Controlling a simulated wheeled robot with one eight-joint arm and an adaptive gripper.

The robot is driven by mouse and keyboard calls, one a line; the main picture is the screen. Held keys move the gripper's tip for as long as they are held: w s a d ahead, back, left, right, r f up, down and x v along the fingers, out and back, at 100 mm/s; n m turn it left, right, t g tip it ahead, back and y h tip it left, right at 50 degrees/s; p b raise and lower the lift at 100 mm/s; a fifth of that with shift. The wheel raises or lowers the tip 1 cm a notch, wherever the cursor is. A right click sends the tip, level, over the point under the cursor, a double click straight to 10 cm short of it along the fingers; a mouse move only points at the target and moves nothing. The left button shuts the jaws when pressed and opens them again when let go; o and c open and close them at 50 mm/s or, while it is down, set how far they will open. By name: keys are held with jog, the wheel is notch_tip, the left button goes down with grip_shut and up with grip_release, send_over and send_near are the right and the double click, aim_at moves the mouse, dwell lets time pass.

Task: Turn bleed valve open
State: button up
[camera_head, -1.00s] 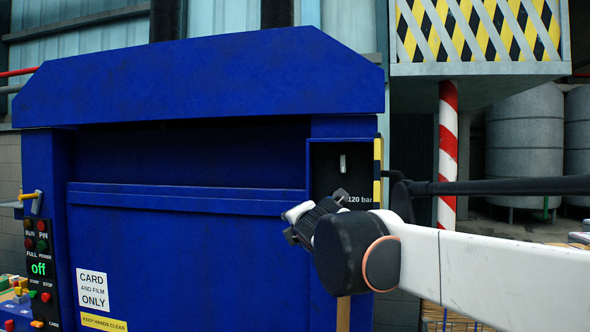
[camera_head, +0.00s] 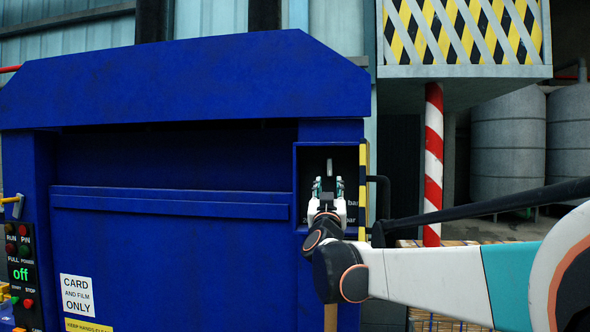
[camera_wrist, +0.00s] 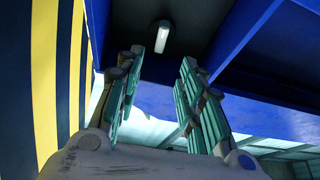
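The bleed valve appears to be the small pale upright handle (camera_head: 329,167) in a dark recess at the right of the blue machine. It also shows in the wrist view (camera_wrist: 163,37), top centre, on the dark back wall beyond my fingers. My gripper (camera_head: 328,184) is just below the handle in the head view, its fingers pointing up. In the wrist view my gripper (camera_wrist: 160,72) is open, with a gap between its two teal fingers and nothing in it. The handle lines up with this gap and looks apart from the fingers. The "120 bar" label is mostly hidden.
The recess has side walls close around my gripper, with a yellow-black striped edge (camera_head: 363,190) on its right. A dark pipe (camera_head: 383,195) stands beside it. A red-white post (camera_head: 433,160) is further right. The control panel (camera_head: 23,265) is at far left.

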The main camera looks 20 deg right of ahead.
aim_at(329, 167)
jog(key=p+x, duration=0.3)
jog(key=x, duration=1)
jog(key=shift+w+f, duration=0.1)
jog(key=shift+w, duration=0.05)
jog(key=shift+c, duration=0.2)
grip_shut()
